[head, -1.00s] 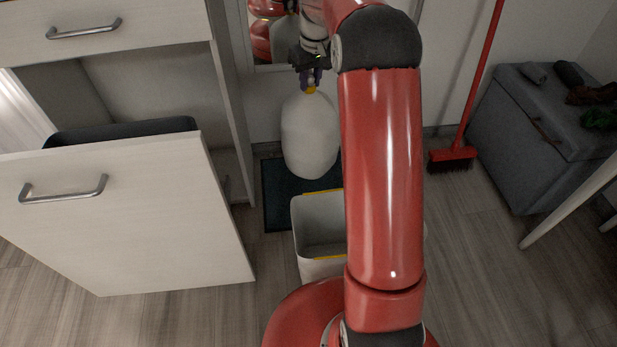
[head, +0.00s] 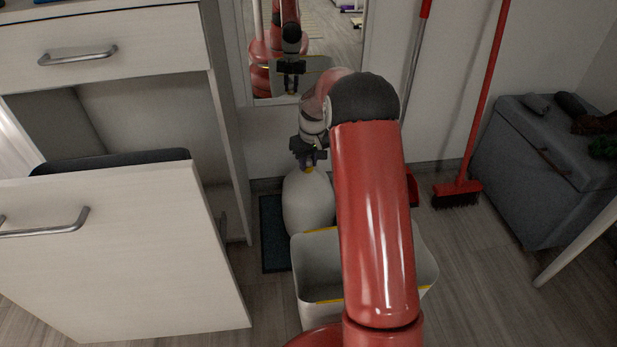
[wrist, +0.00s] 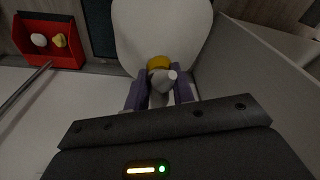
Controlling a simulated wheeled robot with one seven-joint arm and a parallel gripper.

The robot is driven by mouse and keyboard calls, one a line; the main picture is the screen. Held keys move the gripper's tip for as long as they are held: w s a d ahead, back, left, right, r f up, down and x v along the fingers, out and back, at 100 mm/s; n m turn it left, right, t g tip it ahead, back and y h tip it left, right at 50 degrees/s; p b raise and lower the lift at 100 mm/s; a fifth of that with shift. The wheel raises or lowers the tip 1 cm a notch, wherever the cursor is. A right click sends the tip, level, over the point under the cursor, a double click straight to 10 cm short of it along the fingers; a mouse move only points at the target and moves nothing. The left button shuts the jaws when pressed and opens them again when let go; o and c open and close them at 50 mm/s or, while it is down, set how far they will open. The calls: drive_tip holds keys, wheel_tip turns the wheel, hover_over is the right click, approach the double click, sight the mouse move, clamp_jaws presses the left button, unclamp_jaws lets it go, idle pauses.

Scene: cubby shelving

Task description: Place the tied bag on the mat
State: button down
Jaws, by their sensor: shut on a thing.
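My gripper (head: 308,160) is shut on the neck of the tied bag (head: 306,203), a full white bag with a yellow tie. The bag hangs upright below the fingers. In the wrist view the two purple fingers (wrist: 161,92) grip the neck just beside the yellow tie, and the white bag (wrist: 163,28) fills the top middle. The dark mat (head: 274,245) lies on the floor by the wall; its left part shows beside the bag. The bag is over the mat in the head view, but its bottom is partly hidden behind the bin, so I cannot tell whether they touch.
An open white bin (head: 318,275) with yellow at its rim stands just in front of the bag. A pulled-out cabinet front (head: 120,255) is at left. A red broom (head: 457,190) leans on the right wall, near a grey chest (head: 535,170). A red dustpan (wrist: 50,42) shows in the wrist view.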

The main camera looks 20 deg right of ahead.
sight(309, 171)
drive_tip(key=shift+f+b, duration=0.4)
drive_tip(key=shift+f, duration=2.35)
drive_tip(key=c, duration=1.2)
unclamp_jaws()
